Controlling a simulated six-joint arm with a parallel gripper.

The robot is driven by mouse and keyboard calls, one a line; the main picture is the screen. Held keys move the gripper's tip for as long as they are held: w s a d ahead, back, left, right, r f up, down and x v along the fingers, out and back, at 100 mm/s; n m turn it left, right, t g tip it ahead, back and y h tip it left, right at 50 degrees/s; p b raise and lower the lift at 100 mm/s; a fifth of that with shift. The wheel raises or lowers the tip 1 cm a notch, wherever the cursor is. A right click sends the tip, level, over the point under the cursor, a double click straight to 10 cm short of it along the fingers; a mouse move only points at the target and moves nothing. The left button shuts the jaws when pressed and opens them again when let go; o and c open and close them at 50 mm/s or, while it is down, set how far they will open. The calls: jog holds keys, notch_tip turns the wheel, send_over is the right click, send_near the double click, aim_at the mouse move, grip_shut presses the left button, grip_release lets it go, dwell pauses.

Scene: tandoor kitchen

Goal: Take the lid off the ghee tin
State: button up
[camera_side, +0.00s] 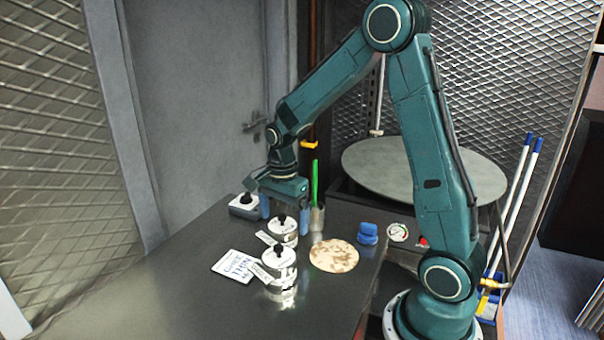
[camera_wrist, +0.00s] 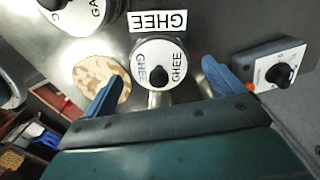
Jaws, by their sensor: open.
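The ghee tin (camera_side: 283,241) is a short silvery tin with a white-rimmed lid (camera_side: 282,225) and a black knob. In the wrist view the lid (camera_wrist: 150,50) reads GHEE, and its knob (camera_wrist: 158,76) lies between my fingers. A GHEE label card (camera_wrist: 158,21) lies beside the tin. My gripper (camera_side: 285,213) is open and empty, pointing down just above and behind the tin in the side view. Its blue fingers (camera_wrist: 162,76) are spread wider than the lid. I cannot tell the exact height gap.
A second knobbed tin (camera_side: 278,272) stands close in front, its label partly cut off in the wrist view (camera_wrist: 92,12). A box with a black knob (camera_side: 240,208) stands behind left. A flatbread (camera_side: 334,256), blue item (camera_side: 368,233) and printed card (camera_side: 236,266) lie around. The table's front left is clear.

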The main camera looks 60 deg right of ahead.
jog(key=c, duration=1)
jog(key=shift+r, duration=0.15)
jog(key=shift+c, duration=0.2)
notch_tip(320, 180, up, 20)
dwell(0.5)
